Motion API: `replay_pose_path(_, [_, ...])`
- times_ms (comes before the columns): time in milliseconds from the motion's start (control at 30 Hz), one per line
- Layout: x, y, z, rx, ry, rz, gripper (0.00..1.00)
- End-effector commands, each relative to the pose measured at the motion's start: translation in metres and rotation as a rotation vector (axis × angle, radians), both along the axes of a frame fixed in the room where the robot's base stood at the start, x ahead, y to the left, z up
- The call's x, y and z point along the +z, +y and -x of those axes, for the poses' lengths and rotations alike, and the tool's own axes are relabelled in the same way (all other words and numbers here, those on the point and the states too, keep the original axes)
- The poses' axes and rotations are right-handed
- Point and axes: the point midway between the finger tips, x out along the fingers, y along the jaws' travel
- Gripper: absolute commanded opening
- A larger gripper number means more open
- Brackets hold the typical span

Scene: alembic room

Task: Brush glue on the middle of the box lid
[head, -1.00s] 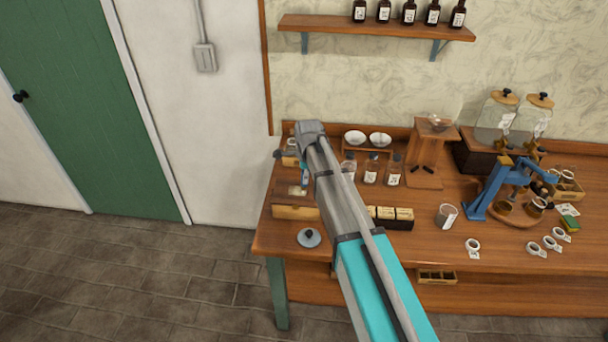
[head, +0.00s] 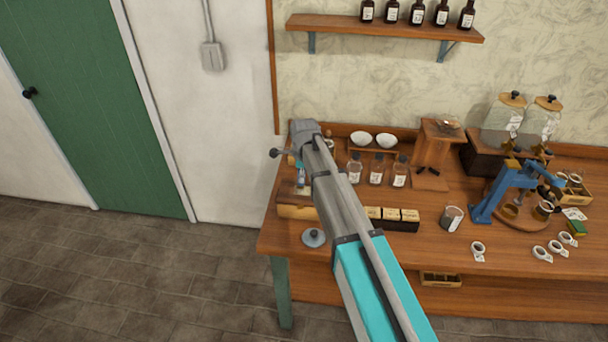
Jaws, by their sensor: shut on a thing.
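My gripper (head: 301,181) points down at the left end of the bench, partly hidden behind my arm. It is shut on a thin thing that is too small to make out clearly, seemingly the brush. Below it is a wooden box (head: 294,212); its lid (head: 287,196) faces up and is partly covered by the gripper. The gripper is over the lid, but I cannot tell whether the brush tip touches it. No glue can be made out at this size.
A round grey lid with a knob (head: 313,238) lies at the bench's front edge. Several labelled bottles (head: 376,170), two white bowls (head: 387,140) and small dark boxes (head: 401,217) stand right of my arm. A blue press (head: 489,205) is farther right. Bare bench (head: 400,252) lies in front.

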Motion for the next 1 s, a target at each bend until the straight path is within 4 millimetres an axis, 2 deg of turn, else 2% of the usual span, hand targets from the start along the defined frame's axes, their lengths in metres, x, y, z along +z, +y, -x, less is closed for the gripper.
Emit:
replay_pose_path(433, [0.001, 0.017, -0.001, 0.0, 0.0, 0.0, 0.0])
replay_pose_path(1000, [0.0, 0.014, 0.0, -0.001, 0.0, 0.0, 0.0])
